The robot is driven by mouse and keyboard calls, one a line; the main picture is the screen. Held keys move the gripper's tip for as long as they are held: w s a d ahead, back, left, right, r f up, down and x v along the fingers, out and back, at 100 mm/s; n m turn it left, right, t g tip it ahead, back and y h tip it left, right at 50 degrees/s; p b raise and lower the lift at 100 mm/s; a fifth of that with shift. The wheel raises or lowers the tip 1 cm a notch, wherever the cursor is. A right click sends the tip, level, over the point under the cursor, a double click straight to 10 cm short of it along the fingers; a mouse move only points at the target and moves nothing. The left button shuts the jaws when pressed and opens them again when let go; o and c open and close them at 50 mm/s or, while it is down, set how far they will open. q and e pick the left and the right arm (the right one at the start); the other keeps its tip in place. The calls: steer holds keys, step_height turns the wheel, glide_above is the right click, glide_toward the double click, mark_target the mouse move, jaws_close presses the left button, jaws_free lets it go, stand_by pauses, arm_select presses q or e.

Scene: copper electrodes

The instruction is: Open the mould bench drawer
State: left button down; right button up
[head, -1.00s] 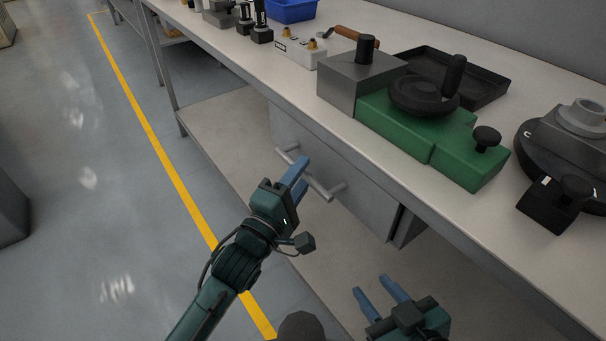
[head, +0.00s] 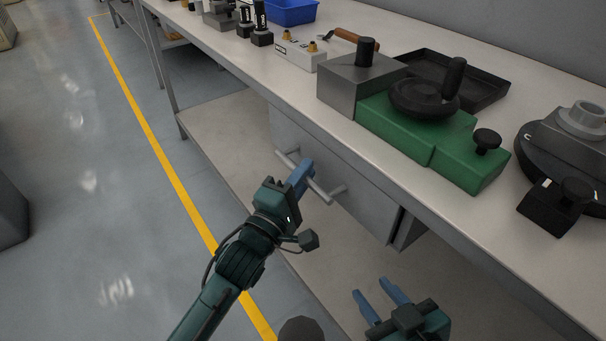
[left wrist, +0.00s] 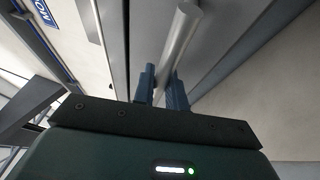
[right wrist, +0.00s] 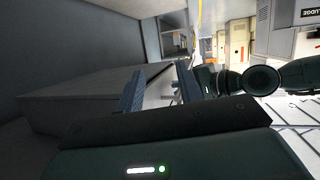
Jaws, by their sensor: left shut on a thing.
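The mould bench drawer (head: 362,198) is a grey front under the bench top, and it looks closed. Its bar handle (head: 322,191) runs across the front on two posts. My left gripper (head: 304,172) is at the middle of the handle with its blue fingers shut on the bar. In the left wrist view the handle (left wrist: 182,38) passes between the two fingers (left wrist: 161,88). My right gripper (head: 375,292) is open and empty, low in front of the bench. In the right wrist view its fingers (right wrist: 158,88) stand apart with nothing between them.
On the bench top (head: 300,85) stand a green vise-like fixture (head: 415,125) with a black handwheel, a black tray (head: 465,75), a round dark device (head: 570,155) and a blue bin (head: 290,10). A lower shelf (head: 225,110) runs underneath.

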stand_by(0.3)
